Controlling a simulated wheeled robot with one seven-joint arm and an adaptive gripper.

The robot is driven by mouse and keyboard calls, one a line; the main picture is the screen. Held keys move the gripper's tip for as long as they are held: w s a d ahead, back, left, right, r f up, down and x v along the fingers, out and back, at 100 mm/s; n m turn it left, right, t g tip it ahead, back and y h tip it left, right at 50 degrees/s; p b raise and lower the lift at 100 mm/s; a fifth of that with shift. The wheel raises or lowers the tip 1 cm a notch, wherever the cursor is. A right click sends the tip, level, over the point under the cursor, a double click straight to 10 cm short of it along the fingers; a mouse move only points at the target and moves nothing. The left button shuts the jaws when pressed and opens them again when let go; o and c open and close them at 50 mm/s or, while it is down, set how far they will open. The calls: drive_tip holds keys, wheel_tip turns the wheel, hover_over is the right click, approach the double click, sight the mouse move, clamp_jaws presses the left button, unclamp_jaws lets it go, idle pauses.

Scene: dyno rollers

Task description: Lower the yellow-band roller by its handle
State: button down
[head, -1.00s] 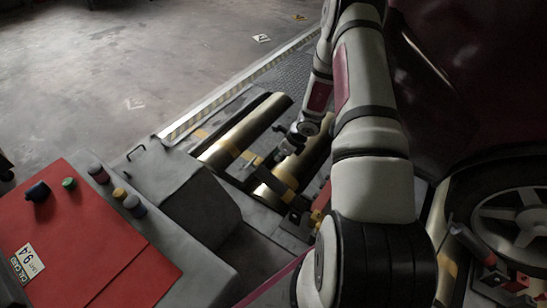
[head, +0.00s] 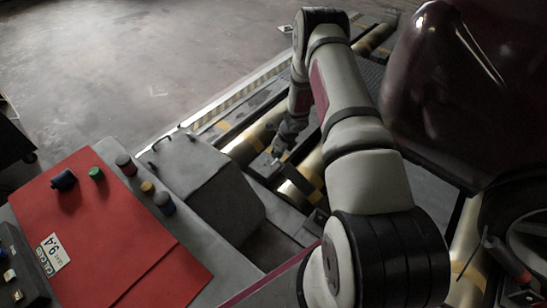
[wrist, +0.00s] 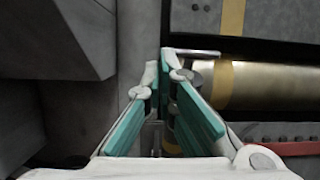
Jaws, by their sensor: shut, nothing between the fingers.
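My gripper (wrist: 166,62) has teal finger pads whose tips meet in the wrist view, with nothing held. In the head view my gripper (head: 280,150) hangs pointing down by the gap between two brass rollers. The right roller (head: 302,181) carries yellow bands and is partly hidden by my arm; the left roller (head: 252,137) also has a yellow band. In the wrist view a brass roller (wrist: 275,88) with a yellow band lies right of the fingers. A thin grey metal bar (wrist: 200,53), perhaps the handle, shows just beyond the fingertips; I cannot tell whether they touch.
A grey sloped housing (head: 205,170) stands left of my gripper. A red console (head: 115,230) with several knobs is at the lower left. A dark red car body (head: 460,100) and wheel (head: 525,215) are on the right. The floor at the upper left is clear.

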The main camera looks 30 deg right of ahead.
drive_tip(key=w+a+f+b, duration=0.1)
drive_tip(key=w+f+b, duration=0.2)
drive_tip(key=f, duration=0.3)
drive_tip(key=shift+w+a+f, duration=0.3)
drive_tip(key=shift+w+a, duration=0.05)
drive_tip(key=shift+w, duration=0.5)
drive_tip(key=shift+s, duration=0.1)
